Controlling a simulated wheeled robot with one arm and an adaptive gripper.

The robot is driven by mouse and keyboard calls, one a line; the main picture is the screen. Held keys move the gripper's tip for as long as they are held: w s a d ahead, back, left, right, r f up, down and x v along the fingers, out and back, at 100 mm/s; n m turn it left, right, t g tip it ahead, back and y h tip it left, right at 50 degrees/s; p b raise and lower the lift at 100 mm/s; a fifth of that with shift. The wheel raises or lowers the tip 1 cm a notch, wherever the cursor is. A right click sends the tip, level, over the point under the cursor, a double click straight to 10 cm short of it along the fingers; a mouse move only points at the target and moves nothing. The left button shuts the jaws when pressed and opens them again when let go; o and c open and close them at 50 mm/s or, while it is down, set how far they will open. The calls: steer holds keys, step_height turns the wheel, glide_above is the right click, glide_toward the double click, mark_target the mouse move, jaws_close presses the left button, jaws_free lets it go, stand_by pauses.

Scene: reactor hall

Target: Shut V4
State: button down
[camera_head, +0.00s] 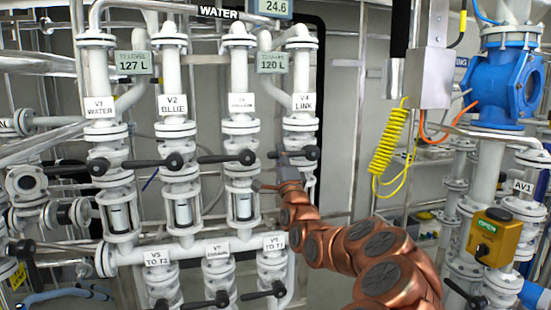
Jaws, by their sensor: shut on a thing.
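Valve V4, labelled "LINK" (304,102), is on the rightmost white pipe of the manifold. Its black lever (298,153) lies about level across the pipe, with the round hub (312,152) at the right and the handle to the left. My gripper (279,157) is at the handle part, left of the hub, and is shut on it. The grey fingers partly hide the handle. My copper arm comes in from the lower right and covers part of the pipe below V4.
Valves V1 (98,107), V2 (172,105) and V3 (241,105) stand left of V4, with black levers lying about level. Lower valves sit beneath. A yellow coiled hose (388,142) hangs right of V4. A blue valve (505,82) and a yellow box (492,236) are far right.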

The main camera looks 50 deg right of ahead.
steer(key=shift+s+r, duration=0.15)
steer(key=c, duration=1)
jaws_free()
steer(key=shift+f, duration=0.2)
steer(key=shift+s+a+f, duration=0.15)
steer(key=v, duration=1.1)
steer(key=shift+s, duration=0.15)
steer(key=shift+a, duration=0.15)
